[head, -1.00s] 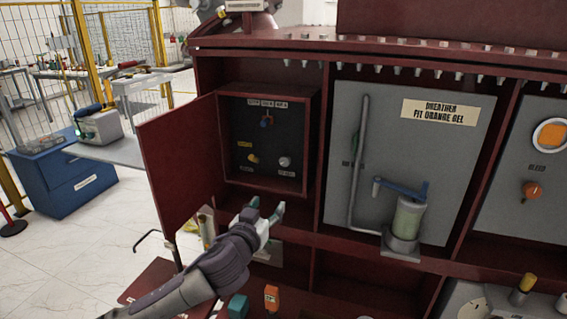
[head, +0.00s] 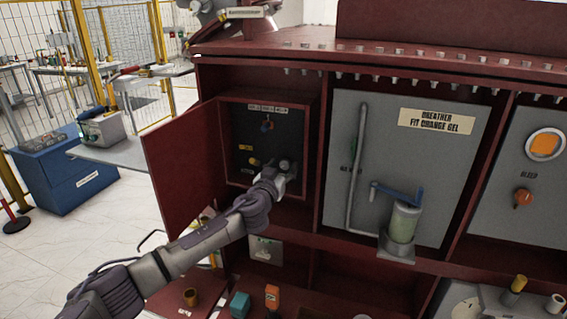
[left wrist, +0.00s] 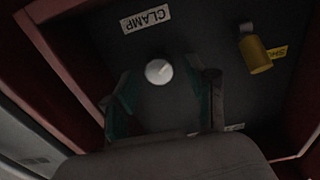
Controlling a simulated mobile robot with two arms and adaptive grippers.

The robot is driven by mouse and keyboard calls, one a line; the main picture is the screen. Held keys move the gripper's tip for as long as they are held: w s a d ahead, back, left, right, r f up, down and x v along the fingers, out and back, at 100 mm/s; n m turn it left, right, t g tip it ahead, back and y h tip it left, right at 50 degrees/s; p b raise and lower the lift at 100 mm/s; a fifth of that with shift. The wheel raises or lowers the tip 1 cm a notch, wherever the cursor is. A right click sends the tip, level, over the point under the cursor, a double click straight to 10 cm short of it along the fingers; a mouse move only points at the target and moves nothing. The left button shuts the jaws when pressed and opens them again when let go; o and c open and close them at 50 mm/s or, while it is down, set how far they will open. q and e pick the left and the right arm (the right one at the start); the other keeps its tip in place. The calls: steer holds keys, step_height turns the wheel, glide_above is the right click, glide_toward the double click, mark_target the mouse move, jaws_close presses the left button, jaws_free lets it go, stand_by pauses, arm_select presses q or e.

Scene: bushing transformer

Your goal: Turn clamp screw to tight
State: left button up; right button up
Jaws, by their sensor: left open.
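The clamp screw (left wrist: 159,72) shows as a round pale grey knob with a light line on its face, beside the white CLAMP label (left wrist: 145,18) on a dark panel. My left gripper (left wrist: 165,92) is open. Its two greenish fingers stand on either side of the screw in the left wrist view, and I cannot tell whether they touch it. In the head view, my left gripper (head: 283,178) reaches into the open red box at the lower right of its dark panel (head: 250,135), partly covering the screw. My right gripper is not in view.
A yellow knob (left wrist: 255,55) sits close by on the same panel. The box's red door (head: 185,165) stands open at the left. The breather panel (head: 345,120) is to the right.

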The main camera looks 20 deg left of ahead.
arm_select(q)
steer(key=shift+w, duration=0.6)
jaws_close()
